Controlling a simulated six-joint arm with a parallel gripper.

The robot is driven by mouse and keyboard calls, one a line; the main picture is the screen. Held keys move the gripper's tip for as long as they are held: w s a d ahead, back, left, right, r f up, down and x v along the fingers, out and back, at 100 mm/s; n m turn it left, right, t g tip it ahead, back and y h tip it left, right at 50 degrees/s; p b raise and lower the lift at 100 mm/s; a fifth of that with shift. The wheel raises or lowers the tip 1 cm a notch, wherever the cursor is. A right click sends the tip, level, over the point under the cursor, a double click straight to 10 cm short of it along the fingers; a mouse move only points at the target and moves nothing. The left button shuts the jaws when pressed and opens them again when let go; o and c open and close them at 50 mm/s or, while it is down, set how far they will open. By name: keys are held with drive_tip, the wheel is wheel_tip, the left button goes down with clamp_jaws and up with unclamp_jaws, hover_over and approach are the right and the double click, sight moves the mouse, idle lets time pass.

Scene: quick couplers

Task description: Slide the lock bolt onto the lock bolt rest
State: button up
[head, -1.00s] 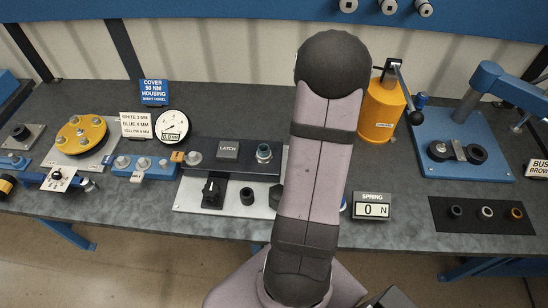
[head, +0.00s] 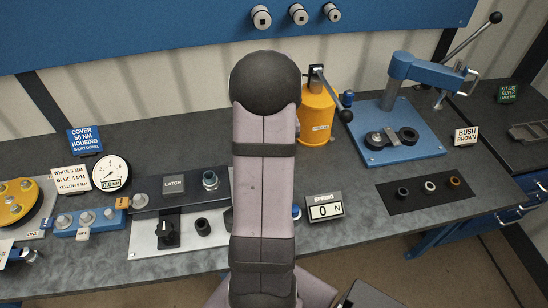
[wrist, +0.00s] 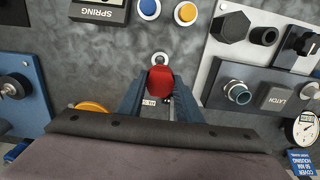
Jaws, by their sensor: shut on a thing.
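My gripper (wrist: 160,90) shows in the wrist view, its two dark blue fingers shut on a red rounded piece (wrist: 160,76). I cannot tell for sure whether this piece is the lock bolt. A small pale round fitting (wrist: 160,57) shows just beyond its tip; whether they touch is unclear. No part is labelled as the lock bolt rest, so I cannot tell which it is. In the head view my own arm covers the gripper and what it holds.
A pale plate (head: 150,246) with a black knob (head: 166,230) and a LATCH block (head: 174,186) lies left of my arm. The SPRING display (head: 324,206) reads 0 N, to the right.

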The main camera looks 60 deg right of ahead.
drive_tip(key=shift+f+b, duration=1.85)
drive_tip(key=shift+f, duration=1.1)
drive_tip(key=shift+f, duration=2.65)
idle(1.4)
drive_tip(key=o, duration=1)
drive_tip(key=shift+r, duration=0.1)
